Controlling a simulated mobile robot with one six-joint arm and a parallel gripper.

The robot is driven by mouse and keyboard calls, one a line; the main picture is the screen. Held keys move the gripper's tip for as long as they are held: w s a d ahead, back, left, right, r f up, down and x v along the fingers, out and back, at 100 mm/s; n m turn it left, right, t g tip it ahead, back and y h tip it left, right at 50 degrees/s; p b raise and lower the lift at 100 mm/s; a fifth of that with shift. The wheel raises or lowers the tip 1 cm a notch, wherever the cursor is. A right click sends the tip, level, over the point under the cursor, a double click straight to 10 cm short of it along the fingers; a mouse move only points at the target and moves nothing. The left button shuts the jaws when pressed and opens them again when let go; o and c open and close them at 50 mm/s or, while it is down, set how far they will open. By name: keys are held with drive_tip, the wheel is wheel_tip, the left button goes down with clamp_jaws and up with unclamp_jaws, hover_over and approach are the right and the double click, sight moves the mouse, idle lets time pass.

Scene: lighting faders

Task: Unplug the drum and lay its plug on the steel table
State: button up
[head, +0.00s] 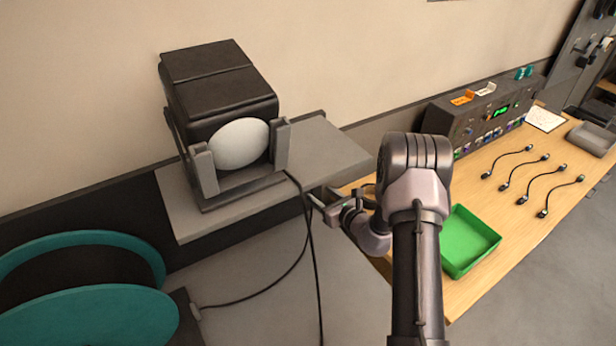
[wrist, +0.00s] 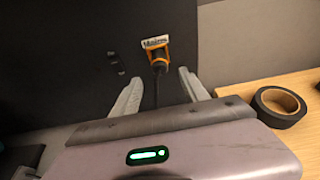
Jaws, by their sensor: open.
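The teal drum (head: 90,300) stands on the floor at the lower left of the head view. A black cable (head: 255,297) runs from beside it, rising towards my gripper. The grey steel table (head: 335,150) carries a black lamp-like housing. In the wrist view an orange plug (wrist: 158,60) sits at a dark panel under a white label that seems to read "Mains", with a dark cable hanging below. My gripper (wrist: 160,77) is open, its fingers either side of the cable line, the plug just beyond the tips. My gripper (head: 322,207) is by the table's right end; the plug is not discernible there.
The black housing (head: 215,85) with a pale oval front fills much of the steel table; its right end is bare. A wooden bench (head: 485,225) holds a green tray (head: 468,241), several short cables and a control panel (head: 485,110). A black tape roll (wrist: 279,106) lies right of my gripper.

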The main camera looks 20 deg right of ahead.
drive_tip(key=shift+b+x, duration=1.65)
drive_tip(key=shift+x, duration=1.75)
drive_tip(key=shift+r, duration=0.2)
drive_tip(key=shift+c, duration=0.2)
clamp_jaws()
drive_tip(key=shift+s+f, duration=0.1)
drive_tip(key=shift+s, duration=0.05)
drive_tip(key=shift+s+d, duration=0.25)
drive_tip(key=shift+s, duration=0.85)
drive_tip(key=shift+s+d, duration=0.2)
drive_tip(key=shift+s, duration=0.9)
